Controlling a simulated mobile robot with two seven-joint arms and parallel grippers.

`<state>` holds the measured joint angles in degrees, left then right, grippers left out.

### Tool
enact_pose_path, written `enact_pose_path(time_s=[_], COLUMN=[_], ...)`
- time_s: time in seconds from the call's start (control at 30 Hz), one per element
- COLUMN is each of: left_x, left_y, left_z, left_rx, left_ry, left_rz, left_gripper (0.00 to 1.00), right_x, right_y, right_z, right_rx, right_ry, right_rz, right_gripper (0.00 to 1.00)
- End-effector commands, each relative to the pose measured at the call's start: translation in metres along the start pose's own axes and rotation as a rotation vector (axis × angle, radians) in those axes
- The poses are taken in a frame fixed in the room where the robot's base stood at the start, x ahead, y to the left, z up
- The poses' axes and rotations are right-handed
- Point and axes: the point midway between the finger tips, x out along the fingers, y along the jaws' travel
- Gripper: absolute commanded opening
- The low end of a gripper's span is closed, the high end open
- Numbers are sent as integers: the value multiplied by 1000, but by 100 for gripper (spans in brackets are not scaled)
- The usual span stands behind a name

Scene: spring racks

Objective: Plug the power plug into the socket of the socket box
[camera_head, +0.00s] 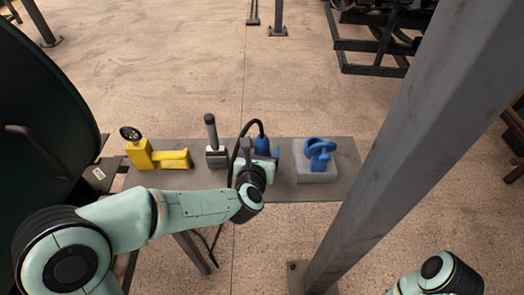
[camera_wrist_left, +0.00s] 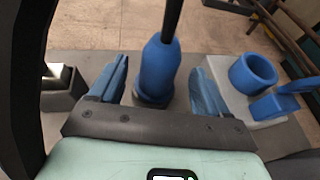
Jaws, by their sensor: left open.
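The power plug (camera_head: 262,145) is blue, with a black cable rising from its top. It stands upright on the grey bench, and in the left wrist view the plug (camera_wrist_left: 159,66) sits in a dark grey holder. My left gripper (camera_head: 262,157) is open, with its blue fingers on either side of the plug and gaps showing in the left wrist view (camera_wrist_left: 160,72). The socket box (camera_head: 313,174) is a light grey block with a blue round socket and lid (camera_head: 318,148), right of the plug. It also shows in the left wrist view (camera_wrist_left: 238,108). My right gripper is out of view.
A yellow device (camera_head: 160,157) and a grey block with a dark upright handle (camera_head: 212,135) stand left on the bench (camera_head: 345,160). A thick grey post (camera_head: 410,130) rises close to the right. A large dark drum (camera_head: 45,110) is at left.

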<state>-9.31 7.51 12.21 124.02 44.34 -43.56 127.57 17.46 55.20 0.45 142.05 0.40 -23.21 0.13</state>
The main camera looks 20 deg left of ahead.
Motion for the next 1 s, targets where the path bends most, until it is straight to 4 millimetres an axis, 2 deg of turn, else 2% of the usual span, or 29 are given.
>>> enact_pose_path(time_s=[0.33,0.63,0.8,0.83,1.0], left_x=[46,50,50,50,50], left_y=[1,2,2,2,2], left_z=[-7,-7,-7,-7,-6], left_rx=[-1,1,1,1,0], left_ry=[2,1,1,1,-1], left_rz=[0,0,0,0,0], left_gripper=[77,77,22,16,16], right_x=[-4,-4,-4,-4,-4], right_y=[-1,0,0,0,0], right_z=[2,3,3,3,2], right_rx=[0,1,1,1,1], right_ry=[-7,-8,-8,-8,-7], right_rz=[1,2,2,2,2], right_gripper=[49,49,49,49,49])
